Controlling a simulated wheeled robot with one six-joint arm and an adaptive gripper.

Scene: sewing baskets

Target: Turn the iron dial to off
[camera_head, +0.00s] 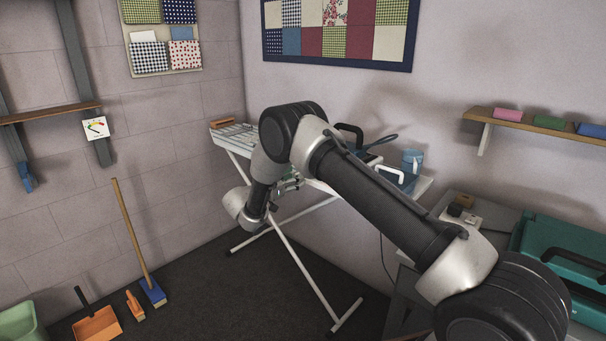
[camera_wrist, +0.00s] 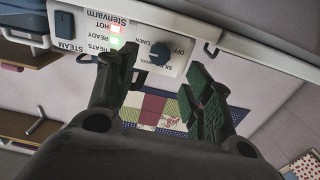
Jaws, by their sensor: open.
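A black round dial (camera_wrist: 159,54) sits on a pale control panel (camera_wrist: 180,18), seen upside down in the wrist view. Its printed labels include OFF and LINEN; I cannot tell which mark the dial points at. A red HOT light (camera_wrist: 117,28) and a green READY light (camera_wrist: 115,42) glow beside it. My gripper (camera_wrist: 160,65) is open, with one finger on each side of the dial in the picture; contact is not clear. In the head view my gripper (camera_head: 290,185) is largely hidden by my arm, at the ironing board (camera_head: 228,140); the dial is hidden there.
On the board's right end are a white-handled blue item (camera_head: 396,178) and a blue jug (camera_head: 412,158). White board legs (camera_head: 300,260) stand below. A broom (camera_head: 132,235) leans on the left wall.

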